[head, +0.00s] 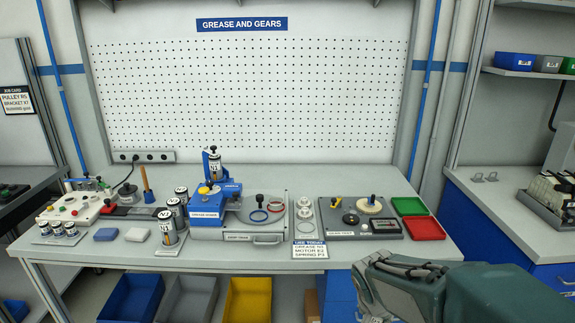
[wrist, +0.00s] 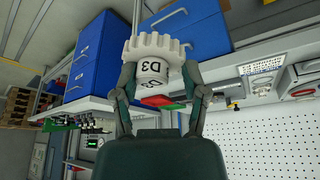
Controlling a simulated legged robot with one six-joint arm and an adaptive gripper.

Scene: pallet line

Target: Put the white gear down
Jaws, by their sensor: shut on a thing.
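The white gear (wrist: 153,50) shows in the wrist view, with a toothed rim and a hub marked D3. My gripper (wrist: 157,76) is shut on it, one finger on each side of the hub. A grey gear board (head: 337,228) lies on the bench, carrying a cream gear (head: 371,205) and a dark knob.
A green tray (head: 410,206) and a red tray (head: 425,228) lie right of the board. A blue press (head: 213,199), cans and a use-today card (head: 309,250) stand to the left. Blue drawers (head: 540,277) are at the right. Bare bench shows at the back.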

